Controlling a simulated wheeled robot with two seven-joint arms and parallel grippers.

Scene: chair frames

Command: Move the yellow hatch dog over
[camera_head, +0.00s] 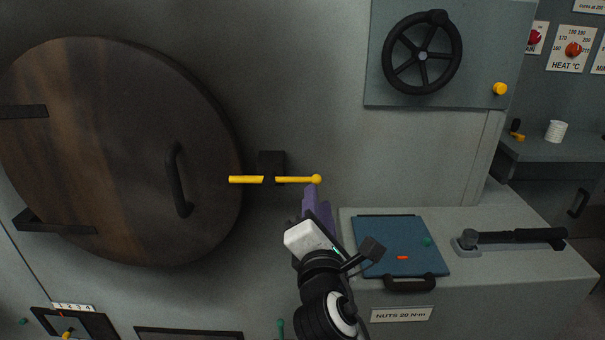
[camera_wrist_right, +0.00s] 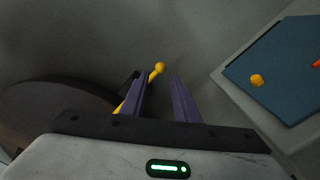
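The yellow hatch dog (camera_head: 295,180) is a thin bar with a ball at its right end. It lies level across a black block (camera_head: 272,165) on the grey wall, and its left end reaches the edge of the round brown hatch (camera_head: 120,150). My right gripper (camera_head: 311,190) is just below the ball end, its purple fingers pointing up at it. In the right wrist view the fingers (camera_wrist_right: 164,78) are apart, and the ball (camera_wrist_right: 158,68) shows by the left fingertip. That finger hides part of the bar. I cannot tell whether they touch. My left gripper is not in view.
A black handwheel (camera_head: 422,53) is on a panel above right, with a yellow knob (camera_head: 500,88). Below right, a grey bench (camera_head: 500,290) carries a blue panel (camera_head: 390,237) and a black-handled tool (camera_head: 515,237).

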